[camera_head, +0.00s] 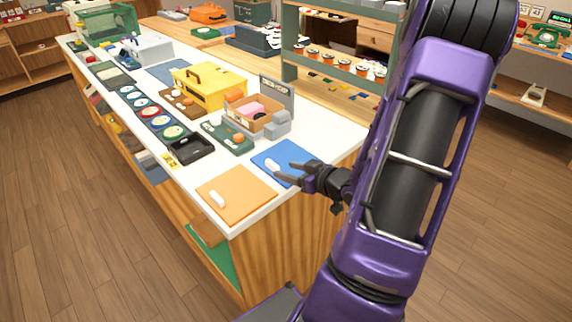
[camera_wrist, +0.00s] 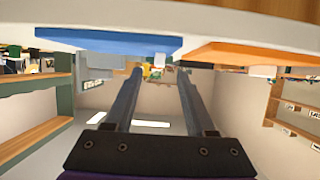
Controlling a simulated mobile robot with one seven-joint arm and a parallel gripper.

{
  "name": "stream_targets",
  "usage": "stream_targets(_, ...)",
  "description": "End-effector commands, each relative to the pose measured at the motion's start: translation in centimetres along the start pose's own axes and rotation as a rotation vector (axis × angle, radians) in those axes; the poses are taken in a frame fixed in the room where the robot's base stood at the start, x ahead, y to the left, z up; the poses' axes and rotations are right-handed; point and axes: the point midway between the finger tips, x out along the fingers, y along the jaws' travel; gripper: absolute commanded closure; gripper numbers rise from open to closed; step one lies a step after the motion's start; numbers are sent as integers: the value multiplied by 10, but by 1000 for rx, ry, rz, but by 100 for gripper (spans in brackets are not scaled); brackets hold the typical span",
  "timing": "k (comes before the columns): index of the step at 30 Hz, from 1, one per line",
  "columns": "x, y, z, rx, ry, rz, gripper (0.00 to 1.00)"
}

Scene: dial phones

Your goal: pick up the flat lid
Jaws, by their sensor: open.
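No single thing stands out as the flat lid. Two flat square panels lie near the counter's front corner, one blue (camera_head: 262,153) and one orange (camera_head: 240,190). Each has a small white piece on it: one on the blue panel (camera_head: 272,166) and one on the orange panel (camera_head: 217,199). I cannot tell whether either panel or piece is the lid. My gripper (camera_head: 285,171) is open and empty above the blue panel, just right of its white piece. In the wrist view, that white piece (camera_wrist: 160,60) appears between and beyond my fingertips (camera_wrist: 160,72).
The white counter (camera_head: 318,145) has a black tray (camera_head: 190,147), a green board (camera_head: 228,136), a yellow box (camera_head: 208,86) and a brown box with a grey stand (camera_head: 258,112) behind the panels. A green shelf frame (camera_head: 289,45) rises at the back.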

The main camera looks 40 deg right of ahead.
Motion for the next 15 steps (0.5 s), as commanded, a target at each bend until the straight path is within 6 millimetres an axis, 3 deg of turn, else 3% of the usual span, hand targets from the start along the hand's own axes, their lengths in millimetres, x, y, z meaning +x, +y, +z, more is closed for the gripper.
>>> stream_targets(5, 11, 0, 0, -1, 0, -1, 45)
stream_targets(15, 56, 1, -5, -1, 0, -1, 45)
